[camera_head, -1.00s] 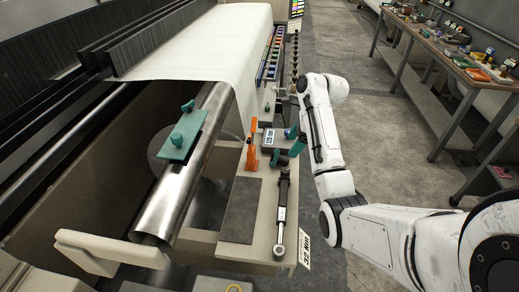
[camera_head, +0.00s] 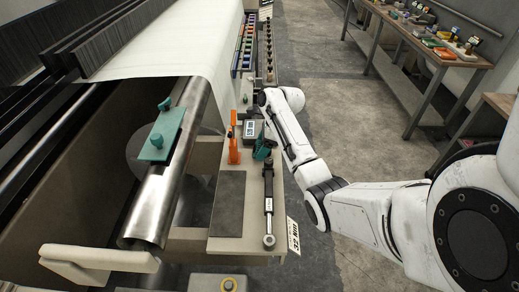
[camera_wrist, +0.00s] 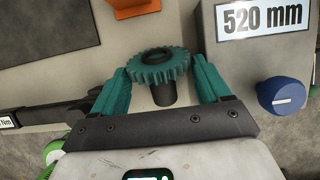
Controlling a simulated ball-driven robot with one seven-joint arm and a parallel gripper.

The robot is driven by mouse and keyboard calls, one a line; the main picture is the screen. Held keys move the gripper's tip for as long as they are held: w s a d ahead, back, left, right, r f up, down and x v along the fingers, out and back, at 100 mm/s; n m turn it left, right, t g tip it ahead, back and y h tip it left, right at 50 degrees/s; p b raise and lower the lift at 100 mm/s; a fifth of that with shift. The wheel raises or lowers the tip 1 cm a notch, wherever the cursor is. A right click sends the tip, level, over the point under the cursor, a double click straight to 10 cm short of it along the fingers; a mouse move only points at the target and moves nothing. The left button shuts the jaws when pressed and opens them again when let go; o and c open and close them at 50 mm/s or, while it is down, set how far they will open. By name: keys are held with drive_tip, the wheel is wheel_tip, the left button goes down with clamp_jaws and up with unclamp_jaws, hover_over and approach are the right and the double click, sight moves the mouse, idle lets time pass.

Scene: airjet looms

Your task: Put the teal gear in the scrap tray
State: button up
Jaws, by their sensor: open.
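The teal gear (camera_wrist: 158,66) is in the wrist view, its toothed disc facing up, on a dark hub or post. My gripper (camera_wrist: 160,75) is open, with one teal finger on each side of the gear. The left finger looks very close to the teeth; I cannot tell whether either finger touches. In the head view my gripper (camera_head: 263,148) is low over the bench ledge, and gear and fingers merge into one teal patch. I cannot pick out the scrap tray for certain in either view.
An orange clamp (camera_head: 234,150), a box with a 520 mm display (camera_wrist: 265,17) and blue knob (camera_wrist: 282,94), and a torque wrench (camera_head: 268,205) crowd the gripper. A dark flat plate (camera_head: 228,204) lies left of the wrench. A loaded side table (camera_head: 425,45) stands far right.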

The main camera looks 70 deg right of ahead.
drive_tip(key=shift+w+f, duration=0.1)
drive_tip(key=shift+f, duration=0.2)
drive_tip(key=c, duration=0.9)
drive_tip(key=shift+r, duration=0.15)
